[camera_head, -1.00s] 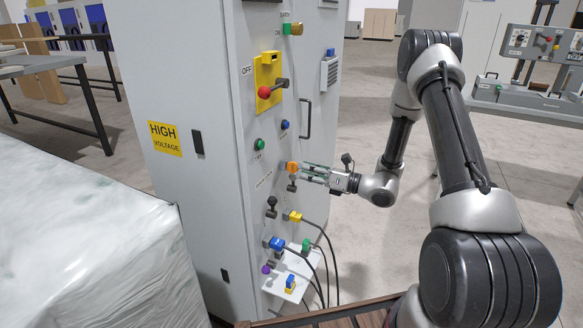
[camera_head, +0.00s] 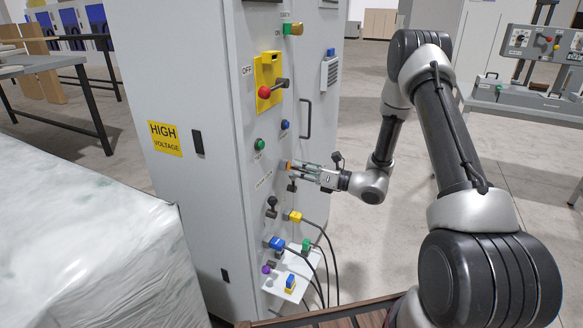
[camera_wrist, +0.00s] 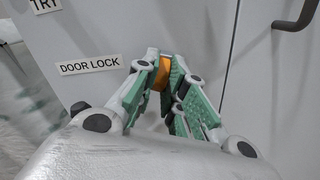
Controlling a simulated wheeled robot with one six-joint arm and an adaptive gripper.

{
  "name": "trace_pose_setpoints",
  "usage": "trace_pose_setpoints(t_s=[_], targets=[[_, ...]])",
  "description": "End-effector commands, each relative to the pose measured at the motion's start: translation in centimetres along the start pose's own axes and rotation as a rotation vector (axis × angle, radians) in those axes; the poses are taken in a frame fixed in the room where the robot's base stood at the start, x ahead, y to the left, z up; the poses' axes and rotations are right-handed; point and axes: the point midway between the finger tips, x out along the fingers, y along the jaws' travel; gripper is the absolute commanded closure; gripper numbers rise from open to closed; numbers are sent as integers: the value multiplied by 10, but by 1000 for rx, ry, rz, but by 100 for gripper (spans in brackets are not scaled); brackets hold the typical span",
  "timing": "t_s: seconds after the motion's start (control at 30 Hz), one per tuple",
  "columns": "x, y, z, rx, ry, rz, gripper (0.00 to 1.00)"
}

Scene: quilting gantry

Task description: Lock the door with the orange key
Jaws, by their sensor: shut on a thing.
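The orange key (camera_wrist: 162,73) shows between the fingers of my gripper (camera_wrist: 160,80) in the wrist view, close to the cabinet face, beside the "DOOR LOCK" label (camera_wrist: 89,65). My gripper is shut on the key. In the head view, my gripper (camera_head: 296,166) reaches in from the right at the cabinet front, and only a small orange part of the key (camera_head: 289,165) shows. The fingers hide the key's shaft and the lock, so I cannot tell how far in the key is. The cabinet door (camera_wrist: 277,100) carries a dark handle (camera_wrist: 299,18).
The grey cabinet (camera_head: 180,80) has a yellow switch plate with a red-knobbed lever (camera_head: 265,92) above my gripper. Below are a black-knobbed lever (camera_head: 272,202), a yellow plug (camera_head: 294,216), a blue plug (camera_head: 277,243) and hanging cables. A wrapped pallet (camera_head: 90,250) stands at left.

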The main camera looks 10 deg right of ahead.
Motion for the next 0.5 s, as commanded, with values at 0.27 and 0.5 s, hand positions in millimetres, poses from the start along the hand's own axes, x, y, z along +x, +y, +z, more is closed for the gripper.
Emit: trace_pose_setpoints(t_s=[0.27,0.5], targets=[[0,0,0,-296,-1,-3,100],[0,0,0,-316,-1,-3,100]])
